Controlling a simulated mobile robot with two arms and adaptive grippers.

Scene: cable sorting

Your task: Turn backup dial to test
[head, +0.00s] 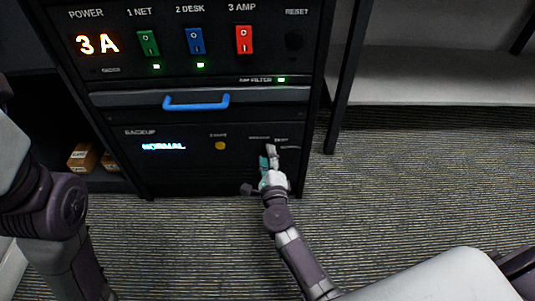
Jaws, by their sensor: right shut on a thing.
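The backup panel (180,172) is the lower black front of the rack, with a lit display (164,146) that reads NORMAL. A small round yellow button (220,146) sits to the right of the display. My right gripper (270,158) is at the right part of this panel, at the place below small white labels. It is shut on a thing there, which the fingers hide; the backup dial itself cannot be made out. My left arm is at the left edge, and its gripper is out of view.
Above are a blue drawer handle (196,102), green (148,43), blue (195,41) and red (244,39) switches, and a 3 A display (97,43). Small brown boxes (82,157) sit on the left. A light shelf (440,75) stands at right; carpet (400,190) is clear.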

